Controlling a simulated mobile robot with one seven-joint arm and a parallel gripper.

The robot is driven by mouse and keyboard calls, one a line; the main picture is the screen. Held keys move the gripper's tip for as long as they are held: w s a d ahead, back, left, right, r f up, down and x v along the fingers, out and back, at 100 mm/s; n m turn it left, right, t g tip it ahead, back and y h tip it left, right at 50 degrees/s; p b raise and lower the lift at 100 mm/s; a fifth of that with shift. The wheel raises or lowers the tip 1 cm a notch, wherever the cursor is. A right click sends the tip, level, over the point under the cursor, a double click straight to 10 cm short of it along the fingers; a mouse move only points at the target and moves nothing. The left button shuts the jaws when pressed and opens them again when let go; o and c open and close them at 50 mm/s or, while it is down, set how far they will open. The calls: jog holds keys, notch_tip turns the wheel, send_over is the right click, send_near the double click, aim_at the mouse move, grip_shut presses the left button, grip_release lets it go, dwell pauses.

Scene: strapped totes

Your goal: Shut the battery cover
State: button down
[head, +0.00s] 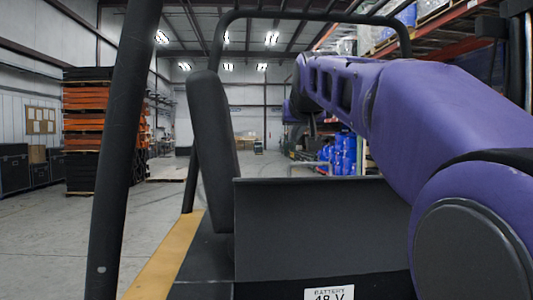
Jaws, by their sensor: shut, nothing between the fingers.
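The battery cover (310,228) looks like a wide dark grey panel standing raised, tilted up, on a black vehicle body. A white label (329,293) reading "BATTERY 48 V" is on the black face below it, cut by the bottom edge. My purple arm comes in from the right and reaches forward above the cover. My gripper (312,128) seems to be the small dark part at the arm's far end, beyond and above the cover's top edge. It looks shut and empty, apart from the cover. The space behind the panel is hidden.
A black seat back (212,150) stands left of the cover. Black frame posts (125,150) and a top bar (310,16) surround the vehicle. Orange and black stacks (100,130), blue drums (345,153) and shelving (440,45) stand farther off.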

aim_at(292, 164)
jog(key=p+x, duration=0.1)
jog(key=x, duration=0.9)
jog(key=s, duration=0.1)
jog(key=s+f, duration=0.1)
jog(key=shift+s, duration=0.35)
jog(key=shift+s+f, duration=0.35)
jog(key=shift+s, duration=0.25)
jog(key=shift+f+b, duration=0.1)
jog(key=shift+b, duration=0.25)
